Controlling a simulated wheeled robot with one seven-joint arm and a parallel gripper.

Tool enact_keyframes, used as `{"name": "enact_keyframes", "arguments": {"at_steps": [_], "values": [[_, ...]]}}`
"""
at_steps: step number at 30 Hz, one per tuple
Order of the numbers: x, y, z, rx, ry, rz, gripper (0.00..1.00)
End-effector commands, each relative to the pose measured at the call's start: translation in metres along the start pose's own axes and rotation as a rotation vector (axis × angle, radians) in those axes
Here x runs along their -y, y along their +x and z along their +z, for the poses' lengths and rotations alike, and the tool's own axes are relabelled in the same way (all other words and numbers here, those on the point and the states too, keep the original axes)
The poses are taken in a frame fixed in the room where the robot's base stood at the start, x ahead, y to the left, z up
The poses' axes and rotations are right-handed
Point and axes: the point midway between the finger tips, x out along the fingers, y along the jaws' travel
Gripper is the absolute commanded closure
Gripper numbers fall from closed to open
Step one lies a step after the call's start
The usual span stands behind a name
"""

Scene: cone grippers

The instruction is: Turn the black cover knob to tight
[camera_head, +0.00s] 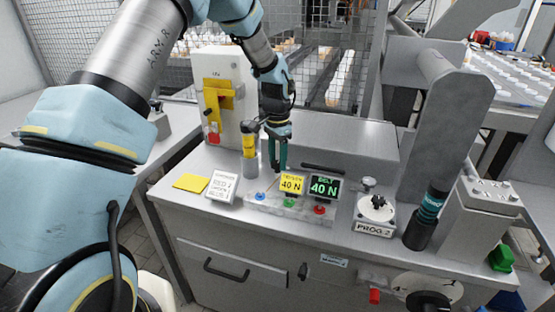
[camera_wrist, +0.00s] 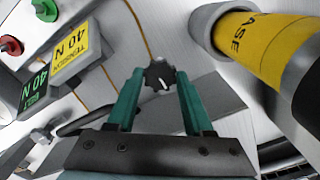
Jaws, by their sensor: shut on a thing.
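The black cover knob (camera_wrist: 159,75) is small and lobed, with a white pointer mark on its face. It sits between the tips of the green fingers of my gripper (camera_wrist: 157,82) in the wrist view. My gripper is shut on it. In the head view my gripper (camera_head: 277,163) reaches down to the back of the grey bench top, and the knob is hidden there. I cannot read any tight marking around it.
A yellow-and-grey grease cylinder (camera_wrist: 262,42) stands close beside my gripper. A yellow 40 N tension display (camera_head: 291,185) and a green belt display (camera_head: 324,188) stand in front, above coloured buttons. A dial (camera_head: 376,207) is to the right.

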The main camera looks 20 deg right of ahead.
Motion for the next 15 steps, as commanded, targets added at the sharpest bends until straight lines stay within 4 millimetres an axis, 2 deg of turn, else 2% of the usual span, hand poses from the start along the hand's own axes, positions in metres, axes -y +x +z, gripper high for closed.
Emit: {"name": "enact_keyframes", "arguments": {"at_steps": [7,8,15], "values": [[0.0003,-0.0003,-0.0001,0.0,0.002,-0.001,1.0],[0.0003,-0.0003,-0.0001,0.0,0.002,-0.001,0.45],[0.0002,-0.0001,0.0,0.0,0.001,-0.001,0.19]]}}
